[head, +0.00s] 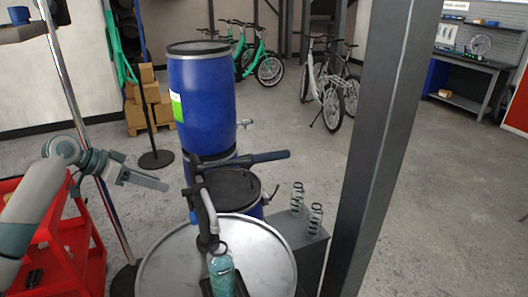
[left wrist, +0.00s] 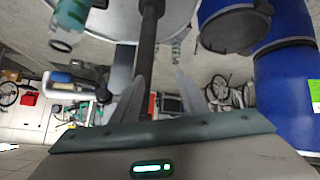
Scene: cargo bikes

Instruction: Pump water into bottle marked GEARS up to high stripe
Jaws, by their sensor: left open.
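A clear bottle with a teal tint (head: 222,277) stands under the pump's spout, above the silver drum lid (head: 165,255). Its marking, stripes and water level are too small to read. The dark hand pump (head: 203,190) has a long lever (head: 265,157) pointing right. My left gripper (head: 166,186) is open and empty, left of the pump and apart from it. In the left wrist view, a dark bar of the pump (left wrist: 146,40) appears beyond the open fingers (left wrist: 160,90), and the bottle (left wrist: 70,15) shows at the upper left. My right gripper is not in view.
A blue drum (head: 203,110) stands behind the pump. Two clear bottles (head: 297,196) (head: 315,219) stand on a grey box (head: 302,235) at right. A steel post (head: 375,140) rises beside it. A red cart (head: 75,235) is at left. Bikes stand behind; the floor at right is clear.

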